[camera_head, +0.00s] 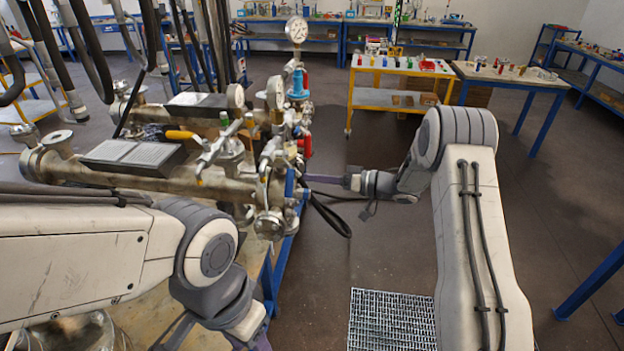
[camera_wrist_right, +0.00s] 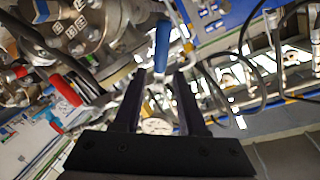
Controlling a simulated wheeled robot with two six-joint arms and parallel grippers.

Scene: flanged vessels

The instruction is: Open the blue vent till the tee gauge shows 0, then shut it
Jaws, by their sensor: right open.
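The blue vent handle (camera_head: 290,182) hangs at the near right end of the flanged pipework. In the right wrist view the blue handle (camera_wrist_right: 162,45) stands just beyond and between the fingertips. My right gripper (camera_head: 312,178) is open beside it, coming from the right; its dark fingers (camera_wrist_right: 158,82) straddle a gap with nothing clearly gripped. Several round gauges show: one on a tall stem (camera_head: 297,29), others lower (camera_head: 275,92) and (camera_head: 235,95). I cannot tell which is the tee gauge, and the dials are too small to read. My left gripper (camera_head: 258,340) is mostly cut off at the bottom edge.
A red lever (camera_head: 305,145) sits just above the blue handle; it also shows in the right wrist view (camera_wrist_right: 66,90). A yellow lever (camera_head: 182,135) is further left. A black cable loop (camera_head: 335,220) hangs below my right gripper. Floor to the right is mostly clear.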

